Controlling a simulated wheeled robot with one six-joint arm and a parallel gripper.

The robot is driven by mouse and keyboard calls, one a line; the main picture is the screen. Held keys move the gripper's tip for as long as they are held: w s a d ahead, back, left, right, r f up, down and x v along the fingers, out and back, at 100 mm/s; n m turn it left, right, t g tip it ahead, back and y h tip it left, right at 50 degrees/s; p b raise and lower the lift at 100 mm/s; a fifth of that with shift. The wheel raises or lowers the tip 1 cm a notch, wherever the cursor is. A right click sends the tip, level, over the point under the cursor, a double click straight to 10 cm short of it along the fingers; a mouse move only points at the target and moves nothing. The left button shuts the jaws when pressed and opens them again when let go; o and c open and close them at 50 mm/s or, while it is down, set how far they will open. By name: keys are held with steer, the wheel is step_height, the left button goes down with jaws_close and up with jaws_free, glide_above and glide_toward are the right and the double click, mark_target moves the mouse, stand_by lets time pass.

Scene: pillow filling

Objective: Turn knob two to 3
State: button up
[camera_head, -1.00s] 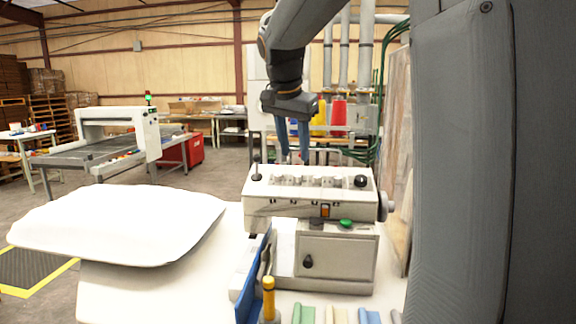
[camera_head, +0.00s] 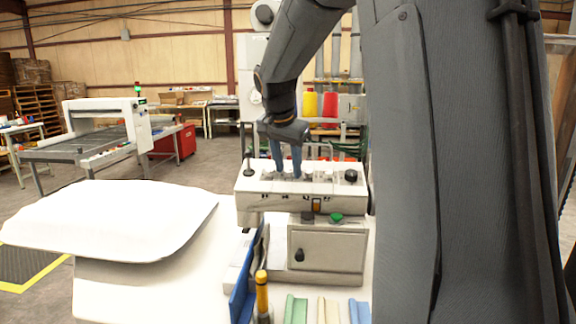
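The sewing machine (camera_head: 302,204) is a white box unit on the white table. A row of small pale knobs runs along its top, with a black knob (camera_head: 351,176) at the right end. I see no readable numbers on the knobs. My gripper (camera_head: 288,174) points down with its two blue fingers at the row, left of its middle. The fingers stand a little apart, around or just behind one pale knob (camera_head: 296,172); I cannot tell whether they touch it. The fingers partly hide the knobs there.
A white pillow (camera_head: 110,220) lies on the table (camera_head: 150,290) at the left. A yellow-handled tool (camera_head: 262,292) and a blue guide (camera_head: 241,290) stand before the machine. Coloured strips (camera_head: 296,309) lie at the front edge. My arm blocks the right side.

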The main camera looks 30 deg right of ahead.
jaws_close()
steer(key=shift+m+b, duration=0.3)
steer(key=m+b, duration=0.3)
steer(key=m, duration=0.1)
steer(key=shift+f+m, duration=0.1)
steer(key=shift+m, duration=0.2)
steer(key=m+g+b, duration=0.1)
steer(key=m+b, duration=0.2)
steer(key=m, duration=0.3)
steer(key=shift+m+b, duration=0.3)
steer(key=shift+m, duration=0.1)
steer(key=shift+o, duration=0.5)
jaws_free()
steer(key=shift+r, duration=0.2)
